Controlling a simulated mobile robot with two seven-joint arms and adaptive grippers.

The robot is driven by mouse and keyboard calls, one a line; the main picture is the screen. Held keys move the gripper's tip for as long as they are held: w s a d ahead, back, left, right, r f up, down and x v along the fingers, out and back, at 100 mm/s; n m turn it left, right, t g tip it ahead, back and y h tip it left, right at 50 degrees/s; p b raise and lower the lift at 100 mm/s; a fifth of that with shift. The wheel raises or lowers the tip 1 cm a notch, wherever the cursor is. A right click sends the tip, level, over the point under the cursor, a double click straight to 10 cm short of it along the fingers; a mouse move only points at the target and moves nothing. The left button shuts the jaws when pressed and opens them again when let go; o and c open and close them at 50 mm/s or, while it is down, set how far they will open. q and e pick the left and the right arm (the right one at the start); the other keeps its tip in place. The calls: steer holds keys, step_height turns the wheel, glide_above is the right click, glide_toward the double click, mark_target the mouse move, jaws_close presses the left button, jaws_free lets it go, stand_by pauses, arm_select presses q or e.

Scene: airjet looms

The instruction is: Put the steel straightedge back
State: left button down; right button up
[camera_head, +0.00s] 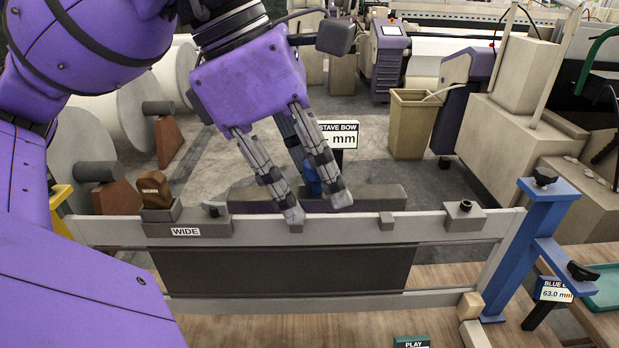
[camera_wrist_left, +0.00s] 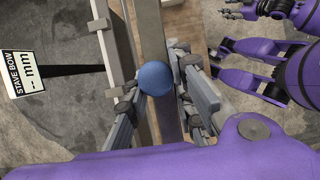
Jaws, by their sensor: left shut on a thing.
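The steel straightedge (camera_head: 380,196) appears as a long dark grey bar lying along the back of the frame's top rail in the head view. In the left wrist view the bar (camera_wrist_left: 150,30) runs lengthwise under a round blue knob (camera_wrist_left: 155,78). My left gripper (camera_head: 317,205) points down at the bar's middle and is shut on this knob, one finger on each side. Whether the bar rests on the rail or hangs just above it, I cannot tell. Purple parts with grey fingers, seemingly my right gripper (camera_wrist_left: 225,60), show at the wrist view's upper right; their opening is unclear.
The grey frame (camera_head: 440,228) has a block labelled WIDE (camera_head: 188,230) at left and a blue bracket (camera_head: 535,235) at right. A STAVE BOW display (camera_head: 340,135) stands behind, reading dashes. A beige bin (camera_head: 412,125) stands farther back on open floor.

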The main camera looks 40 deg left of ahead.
arm_select(q)
steer(key=w+a+f, duration=0.2)
steer(key=w+f, duration=0.2)
steer(key=w, duration=0.5)
glide_above(345, 216)
steer(key=s+a, duration=0.1)
step_height(345, 216, down, 6)
steer(key=shift+r, duration=0.25)
steer(key=shift+w+a+f+p, duration=0.1)
steer(key=shift+f+p, duration=0.3)
steer(key=shift+f, duration=1.1)
steer(key=shift+f, duration=0.2)
steer(key=c, duration=1.5)
jaws_free()
